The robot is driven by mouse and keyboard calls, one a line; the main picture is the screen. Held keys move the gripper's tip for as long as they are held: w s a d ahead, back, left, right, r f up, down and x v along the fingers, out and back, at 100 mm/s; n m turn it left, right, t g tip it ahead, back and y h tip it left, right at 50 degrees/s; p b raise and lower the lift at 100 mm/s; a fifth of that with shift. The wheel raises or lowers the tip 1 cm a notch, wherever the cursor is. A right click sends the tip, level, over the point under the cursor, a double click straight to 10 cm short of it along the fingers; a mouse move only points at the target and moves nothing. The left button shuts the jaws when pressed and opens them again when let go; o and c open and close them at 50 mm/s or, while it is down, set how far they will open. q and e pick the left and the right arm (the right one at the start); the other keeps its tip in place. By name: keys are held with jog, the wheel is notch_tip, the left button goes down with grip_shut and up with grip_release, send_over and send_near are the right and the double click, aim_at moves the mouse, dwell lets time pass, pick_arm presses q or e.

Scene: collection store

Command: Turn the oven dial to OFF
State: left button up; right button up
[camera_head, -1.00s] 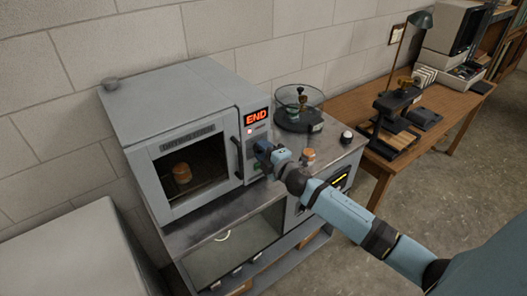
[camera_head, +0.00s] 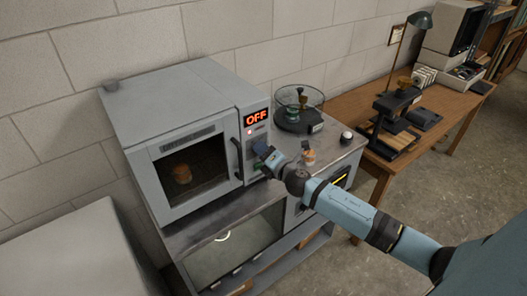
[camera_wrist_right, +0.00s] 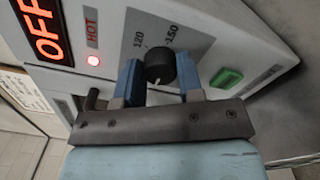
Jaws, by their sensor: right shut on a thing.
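The grey oven (camera_head: 178,95) stands on a metal bench against the wall with its door shut; an orange-brown jar shows behind the glass. Its red display (camera_head: 256,118) reads OFF, and it also shows in the right wrist view (camera_wrist_right: 42,32). My left gripper is out of view.
A red HOT lamp (camera_wrist_right: 94,60) is lit, and a green button (camera_wrist_right: 227,77) sits beside the dial. A glass desiccator (camera_head: 299,108) and a small orange-brown jar (camera_head: 309,157) stand on the bench to the right. A wooden table (camera_head: 400,120) stands further right.

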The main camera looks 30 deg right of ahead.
dwell(0.5)
jog(key=o, duration=0.9)
jog(key=shift+s+d+b, duration=0.15)
jog(key=shift+s+b, duration=0.35)
jog(key=shift+s, duration=1.8)
jog(key=shift+s+d+b, duration=0.15)
jog(key=shift+s+b, duration=0.35)
jog(key=shift+s, duration=1.75)
jog(key=shift+s+d+b, duration=0.15)
jog(key=shift+s+b, duration=0.35)
jog(key=shift+s, duration=1.8)
